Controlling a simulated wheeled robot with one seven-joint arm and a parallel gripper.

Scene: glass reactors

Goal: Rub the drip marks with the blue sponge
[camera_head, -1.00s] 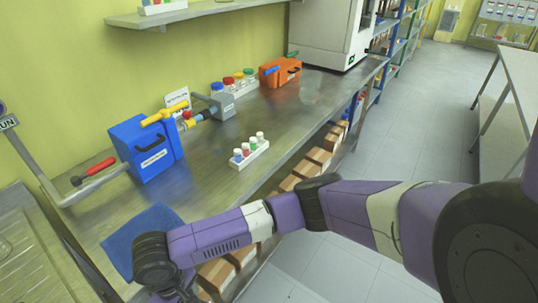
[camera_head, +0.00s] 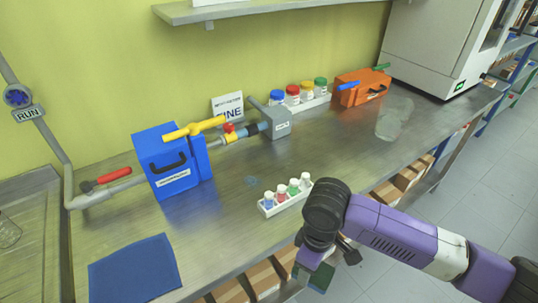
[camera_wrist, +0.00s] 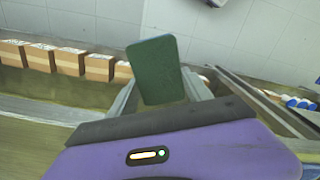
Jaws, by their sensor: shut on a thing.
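My gripper (camera_head: 318,272) hangs beyond the front edge of the bench, low in the head view. It is shut on a flat sponge, whose dark green face fills the space between the fingers in the wrist view (camera_wrist: 158,70). In the head view the sponge (camera_head: 322,277) shows green, with some blue beside it. It is clear of the bench top. A small bluish mark (camera_head: 251,181) lies on the steel bench top, behind the vial rack.
A white rack of small vials (camera_head: 285,198) stands near the front edge, close to my arm. A blue cloth (camera_head: 135,268) lies front left. A blue box (camera_head: 168,165) with a yellow-handled pipe, a bottle rack (camera_head: 305,104) and an orange box (camera_head: 362,88) line the back.

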